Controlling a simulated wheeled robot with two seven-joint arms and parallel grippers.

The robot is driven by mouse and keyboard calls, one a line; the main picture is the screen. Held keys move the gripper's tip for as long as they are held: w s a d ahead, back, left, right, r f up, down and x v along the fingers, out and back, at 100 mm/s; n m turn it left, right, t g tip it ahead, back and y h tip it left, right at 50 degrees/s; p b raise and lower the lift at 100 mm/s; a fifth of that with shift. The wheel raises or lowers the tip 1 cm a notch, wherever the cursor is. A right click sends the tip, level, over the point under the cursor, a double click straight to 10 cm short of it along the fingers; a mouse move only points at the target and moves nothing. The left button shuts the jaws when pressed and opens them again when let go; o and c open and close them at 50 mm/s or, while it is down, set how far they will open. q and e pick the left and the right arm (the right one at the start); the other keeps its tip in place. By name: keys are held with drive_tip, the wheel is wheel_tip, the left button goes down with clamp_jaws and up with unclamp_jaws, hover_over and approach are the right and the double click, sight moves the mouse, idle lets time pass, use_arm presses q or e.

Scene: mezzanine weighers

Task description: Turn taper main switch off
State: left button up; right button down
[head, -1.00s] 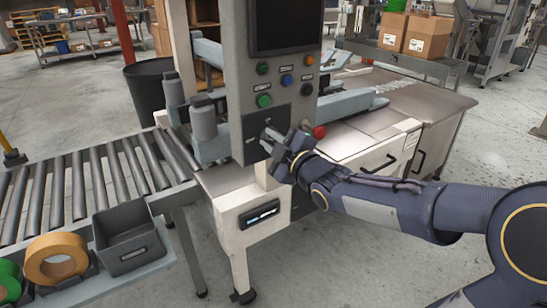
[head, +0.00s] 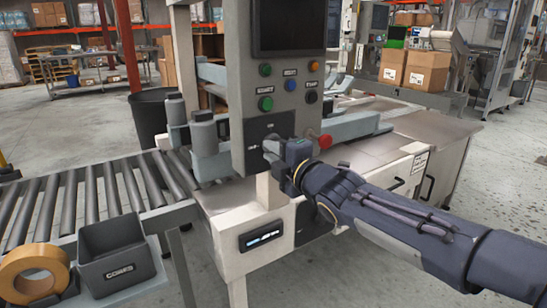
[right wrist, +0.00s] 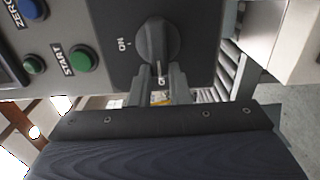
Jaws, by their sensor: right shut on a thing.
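The main switch is a dark rotary knob (right wrist: 157,42) on the black lower plate (head: 255,127) of the grey control panel. An "ON" label is left of the knob in the right wrist view. The knob's bar points down in that picture, with a pale mark near its lower end. My right gripper (right wrist: 161,82) is shut on the knob, its fingers on either side of the bar's lower end. In the head view my right gripper (head: 273,150) is at the panel's lower part and hides most of the knob. My left gripper is not in view.
A red button (head: 325,141) is close right of my right gripper. A green START button (head: 265,103) and smaller buttons are above. The roller conveyor (head: 110,190) with a grey bin (head: 118,255) and an orange tape roll (head: 35,272) is at left. Cartons (head: 405,67) are behind.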

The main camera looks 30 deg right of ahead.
idle(0.3)
drive_tip(key=c, duration=1.4)
unclamp_jaws()
drive_tip(key=shift+o, duration=0.2)
drive_tip(key=s+p, duration=0.3)
drive_tip(key=s, duration=0.4)
drive_tip(key=shift+s+d, duration=0.3)
drive_tip(key=shift+s, duration=0.1)
